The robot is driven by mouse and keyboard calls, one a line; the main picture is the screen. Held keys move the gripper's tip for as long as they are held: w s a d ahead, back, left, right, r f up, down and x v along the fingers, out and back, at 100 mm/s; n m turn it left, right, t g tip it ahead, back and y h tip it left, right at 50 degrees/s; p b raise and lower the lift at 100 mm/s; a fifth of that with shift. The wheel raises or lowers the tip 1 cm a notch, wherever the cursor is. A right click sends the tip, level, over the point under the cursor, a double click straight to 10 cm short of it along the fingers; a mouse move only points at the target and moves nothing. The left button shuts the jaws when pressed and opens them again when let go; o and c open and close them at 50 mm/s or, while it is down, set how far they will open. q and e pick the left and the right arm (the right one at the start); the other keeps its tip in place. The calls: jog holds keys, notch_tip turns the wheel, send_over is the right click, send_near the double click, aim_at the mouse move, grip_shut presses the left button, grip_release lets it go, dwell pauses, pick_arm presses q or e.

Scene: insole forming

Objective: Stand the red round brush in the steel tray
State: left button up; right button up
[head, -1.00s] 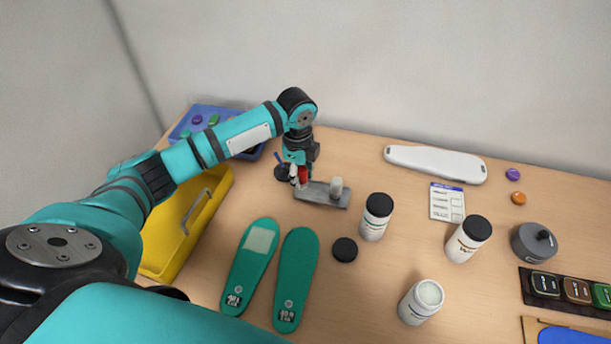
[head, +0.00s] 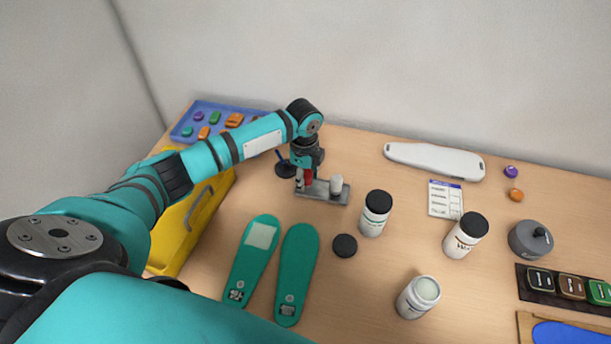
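The steel tray (head: 323,196) is a small grey plate lying on the table near the middle. A pale round piece (head: 336,184) stands on its right part. My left gripper (head: 304,182) points down over the left end of the tray. It appears shut on the red round brush (head: 309,178), whose red part shows at the fingers. The brush looks about upright. The gripper hides part of it, and I cannot tell whether its lower end touches the tray. My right gripper is not in view.
A dark round holder (head: 285,170) stands just left of the tray. A black-lidded jar (head: 376,213) stands close to its right. Two green insoles (head: 296,265) lie in front. A yellow bin (head: 180,226) and a blue tray (head: 207,107) are at the left.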

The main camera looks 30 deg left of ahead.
pick_arm(q)
jog(key=shift+o, duration=0.9)
jog(key=shift+r, duration=0.25)
notch_tip(320, 180, up, 10)
jog(key=shift+s+r+b, duration=0.1)
jog(key=shift+r+b, duration=0.15)
jog(key=shift+b, duration=0.6)
jog(key=shift+s+r, duration=0.1)
jog(key=shift+r, duration=0.55)
